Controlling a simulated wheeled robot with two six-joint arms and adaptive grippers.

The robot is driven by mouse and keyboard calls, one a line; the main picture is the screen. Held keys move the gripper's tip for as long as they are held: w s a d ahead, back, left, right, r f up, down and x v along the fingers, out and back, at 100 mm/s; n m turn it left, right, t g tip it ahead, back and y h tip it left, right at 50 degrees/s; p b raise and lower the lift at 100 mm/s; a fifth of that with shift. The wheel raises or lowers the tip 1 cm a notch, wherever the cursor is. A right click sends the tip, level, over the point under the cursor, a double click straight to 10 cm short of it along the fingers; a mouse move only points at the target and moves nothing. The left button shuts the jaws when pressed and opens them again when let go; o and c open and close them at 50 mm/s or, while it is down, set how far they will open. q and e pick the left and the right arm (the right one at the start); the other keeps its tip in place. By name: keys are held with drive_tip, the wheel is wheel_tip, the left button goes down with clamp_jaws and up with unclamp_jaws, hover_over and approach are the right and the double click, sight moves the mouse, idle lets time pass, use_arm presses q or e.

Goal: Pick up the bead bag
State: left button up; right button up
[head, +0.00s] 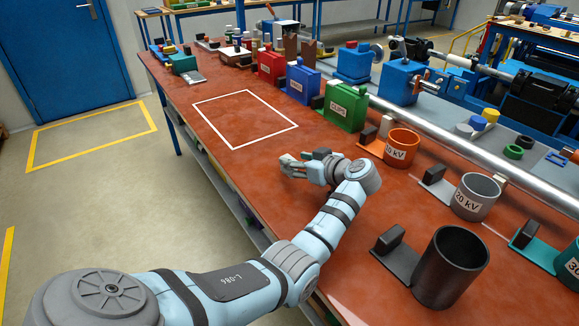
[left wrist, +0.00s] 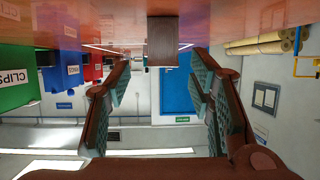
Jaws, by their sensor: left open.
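I see no label that names the bead bag. In the left wrist view, which is upside down, a small dark grey-brown block (left wrist: 162,42) meets the red table top between my finger lines. I cannot tell whether it is the bead bag. My left gripper (head: 286,164) is low over the middle of the table, pointing left in the head view. Its two fingers (left wrist: 160,80) are spread, with gaps on both sides of the block and no visible contact. A small dark shape (head: 318,154) shows beside the gripper in the head view. My right gripper is out of view.
A white outlined rectangle (head: 245,119) on the table is empty. Green (head: 345,107), blue (head: 302,84) and red (head: 271,69) bins line the back. An orange cup (head: 402,146), grey cup (head: 474,197) and black cup (head: 449,268) stand right, with dark blocks beside them.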

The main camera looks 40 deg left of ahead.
use_arm(q)
drive_tip(key=x, duration=0.3)
drive_tip(key=shift+a+f, duration=0.1)
drive_tip(key=shift+f, duration=0.15)
drive_tip(key=shift+a+f, duration=0.15)
drive_tip(key=shift+a, duration=0.25)
drive_tip(key=shift+d, duration=0.1)
drive_tip(key=c, duration=1.1)
drive_tip(key=shift+c, duration=0.2)
